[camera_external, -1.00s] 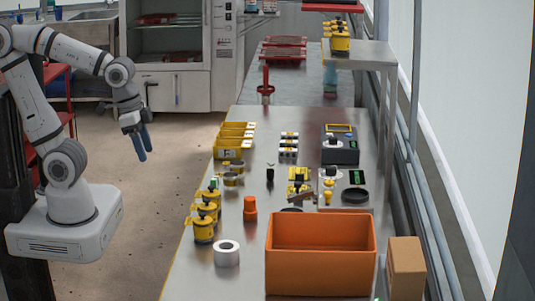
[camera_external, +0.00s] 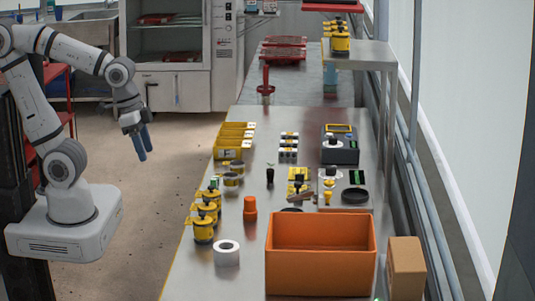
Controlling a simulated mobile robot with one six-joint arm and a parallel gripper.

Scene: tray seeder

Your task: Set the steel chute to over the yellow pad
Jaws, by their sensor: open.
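My gripper (camera_external: 141,145) hangs in the air left of the bench, fingers pointing down, above the floor. It is open and empty, well apart from everything on the bench. Small yellow pieces (camera_external: 298,174) lie near the middle of the bench, left of a grey plate. One of them may be the yellow pad, but they are too small to tell. A small greyish-brown tilted piece (camera_external: 300,198) lies just in front of them. It may be the steel chute; I cannot tell its shape or whether it touches the yellow.
A large orange bin (camera_external: 320,270) and a cardboard box (camera_external: 406,268) stand at the bench's near end. Several yellow-and-black pots (camera_external: 203,229), a white tape roll (camera_external: 227,253) and an orange bottle (camera_external: 250,208) stand near its left side. A dark device (camera_external: 340,152) stands at the right.

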